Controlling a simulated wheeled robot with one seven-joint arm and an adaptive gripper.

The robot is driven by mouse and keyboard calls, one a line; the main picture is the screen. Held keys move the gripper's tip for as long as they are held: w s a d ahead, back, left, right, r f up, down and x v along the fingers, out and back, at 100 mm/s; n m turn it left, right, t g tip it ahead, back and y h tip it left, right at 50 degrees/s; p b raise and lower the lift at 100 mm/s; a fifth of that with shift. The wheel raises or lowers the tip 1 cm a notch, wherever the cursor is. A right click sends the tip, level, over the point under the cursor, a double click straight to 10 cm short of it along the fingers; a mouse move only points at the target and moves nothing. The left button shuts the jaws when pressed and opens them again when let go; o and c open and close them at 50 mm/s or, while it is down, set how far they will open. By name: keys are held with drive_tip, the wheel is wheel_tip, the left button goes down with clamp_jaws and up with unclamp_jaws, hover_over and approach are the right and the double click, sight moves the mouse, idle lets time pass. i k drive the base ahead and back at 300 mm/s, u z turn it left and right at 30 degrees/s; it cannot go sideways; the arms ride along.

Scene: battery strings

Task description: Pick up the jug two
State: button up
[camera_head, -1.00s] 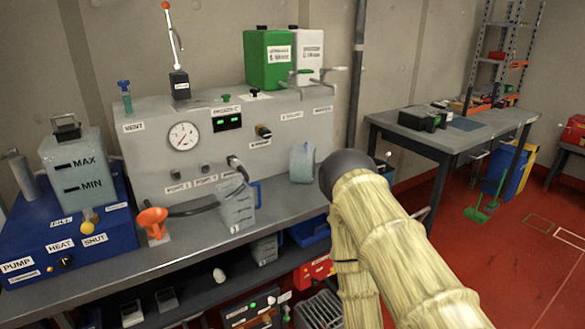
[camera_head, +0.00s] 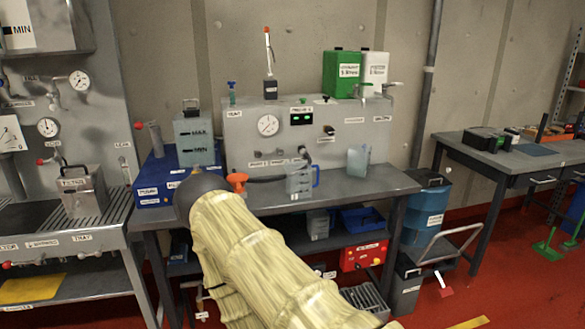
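Several jugs are in view, and I cannot read which one is marked two. A clear jug with a blue handle (camera_head: 300,181) stands upright on the grey bench (camera_head: 385,184), in front of the test panel. A pale translucent container (camera_head: 358,161), perhaps another jug, stands on the bench to its right. A further jug-like container (camera_head: 318,224) is on the shelf below. My sleeved arm crosses the lower middle, its dark rounded end left of the blue-handled jug in the picture. My gripper's fingers do not show.
An orange funnel (camera_head: 237,181) and a blue pump unit (camera_head: 158,179) stand left of the blue-handled jug. A hand cart (camera_head: 447,245) is at the bench's right end. A slatted bench (camera_head: 88,232) is at left.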

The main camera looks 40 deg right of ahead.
sight(360, 155)
drive_tip(key=u, duration=0.75)
drive_tip(key=i, duration=0.2)
drive_tip(key=z, duration=0.95)
drive_tip(key=i, duration=1.35)
drive_tip(key=z, duration=1.1)
